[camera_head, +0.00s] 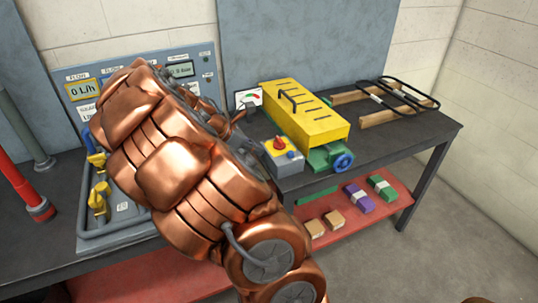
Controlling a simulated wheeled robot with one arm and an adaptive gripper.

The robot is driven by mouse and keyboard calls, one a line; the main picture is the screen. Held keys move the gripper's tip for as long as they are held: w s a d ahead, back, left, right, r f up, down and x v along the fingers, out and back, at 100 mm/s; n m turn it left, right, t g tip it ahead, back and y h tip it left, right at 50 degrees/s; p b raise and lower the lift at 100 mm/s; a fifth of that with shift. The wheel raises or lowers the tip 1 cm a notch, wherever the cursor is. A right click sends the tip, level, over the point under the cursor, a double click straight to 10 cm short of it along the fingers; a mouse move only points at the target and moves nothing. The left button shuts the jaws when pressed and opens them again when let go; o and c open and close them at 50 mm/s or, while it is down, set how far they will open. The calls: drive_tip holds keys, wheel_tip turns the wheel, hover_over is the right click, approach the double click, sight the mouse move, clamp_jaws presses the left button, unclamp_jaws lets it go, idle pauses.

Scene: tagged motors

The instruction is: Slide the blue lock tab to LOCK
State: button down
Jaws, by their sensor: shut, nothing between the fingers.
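A grey control box (286,167) with a yellow top face stands on the dark bench. It has a red knob (280,143) and a small blue part (292,154) at its front right. This blue part may be the lock tab, but its lettering and position are too small to read. My copper arm crosses the left and middle of the view and hides part of the box's left side. My gripper (238,122) shows small and partly hidden behind the arm, close to the left of the box. It is shut and empty.
A yellow-covered machine (310,115) with a blue handwheel (343,161) stands right of the box. A black wire frame (400,92) lies on wood blocks behind it. A gauge panel (75,70) and yellow valves (98,198) are left. Coloured blocks lie on the red lower shelf (345,228).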

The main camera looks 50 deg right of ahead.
drive_tip(key=v, duration=0.4)
drive_tip(key=shift+r, duration=0.1)
idle(0.5)
drive_tip(key=s+a+r+m+t+y+p, duration=0.1)
drive_tip(key=s+a+m+y, duration=0.1)
drive_tip(key=s+a+m, duration=0.2)
drive_tip(key=s+a+r+m+y+p, duration=0.1)
drive_tip(key=s+a+m+y+p, duration=0.1)
drive_tip(key=s+a, duration=0.8)
drive_tip(key=s+a+r+m+t+y+p, duration=0.1)
drive_tip(key=s+a+m, duration=0.5)
drive_tip(key=a, duration=1.2)
drive_tip(key=s+y+p, duration=0.1)
drive_tip(key=y, duration=0.1)
drive_tip(key=shift+a+t+y, duration=0.25)
drive_tip(key=shift+t+y, duration=0.05)
drive_tip(key=shift+y, duration=0.1)
drive_tip(key=shift+d, duration=0.15)
